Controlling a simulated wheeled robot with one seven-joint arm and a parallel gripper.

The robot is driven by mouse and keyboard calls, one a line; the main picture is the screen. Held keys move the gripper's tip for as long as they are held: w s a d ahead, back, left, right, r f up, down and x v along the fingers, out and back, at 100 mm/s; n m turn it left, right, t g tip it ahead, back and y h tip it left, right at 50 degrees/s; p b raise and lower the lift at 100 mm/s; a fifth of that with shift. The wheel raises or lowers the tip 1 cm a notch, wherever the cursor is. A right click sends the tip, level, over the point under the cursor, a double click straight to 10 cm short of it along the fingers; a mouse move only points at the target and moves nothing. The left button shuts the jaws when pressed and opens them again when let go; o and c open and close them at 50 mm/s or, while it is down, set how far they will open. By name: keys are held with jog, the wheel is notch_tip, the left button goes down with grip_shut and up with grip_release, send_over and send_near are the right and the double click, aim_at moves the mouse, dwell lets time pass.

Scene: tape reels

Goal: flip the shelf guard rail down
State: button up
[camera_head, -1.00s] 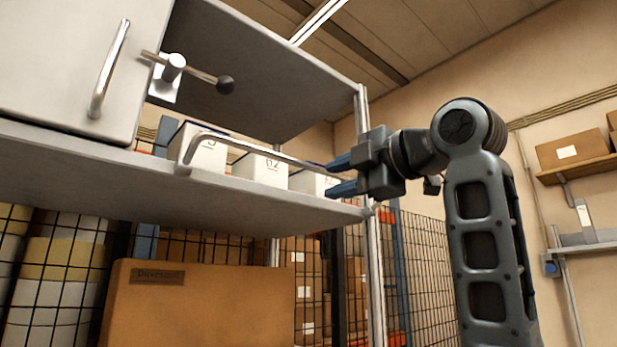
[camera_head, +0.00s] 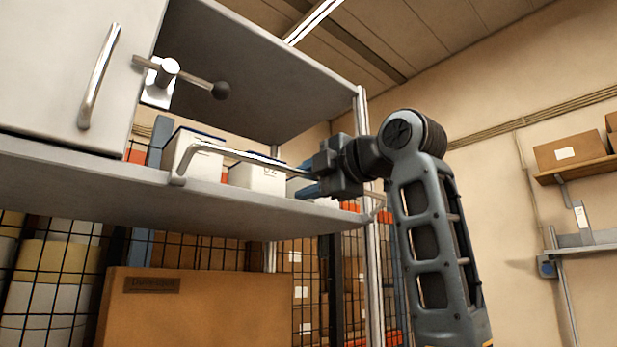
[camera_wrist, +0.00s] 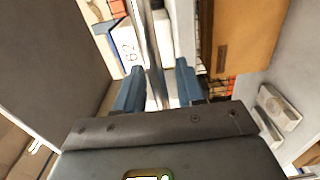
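The shelf guard rail (camera_head: 235,154) is a thin bent metal bar along the front of the open shelf (camera_head: 130,185). It stands raised above the shelf edge, across the white boxes behind it. My gripper (camera_head: 305,178) is at the right part of the rail, with its blue fingers pointing left. In the wrist view, the rail (camera_wrist: 148,50) runs between the two fingers of my gripper (camera_wrist: 158,85). The fingers are apart, with gaps beside the bar.
White numbered boxes (camera_head: 257,178) stand on the shelf behind the rail. A white cabinet door (camera_head: 60,70) with a handle and a black-knobbed lever (camera_head: 219,90) is at upper left. A large cardboard box (camera_head: 200,312) sits below. Free room lies to the right of my arm.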

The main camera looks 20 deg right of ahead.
grip_shut()
dwell(0.3)
dwell(0.3)
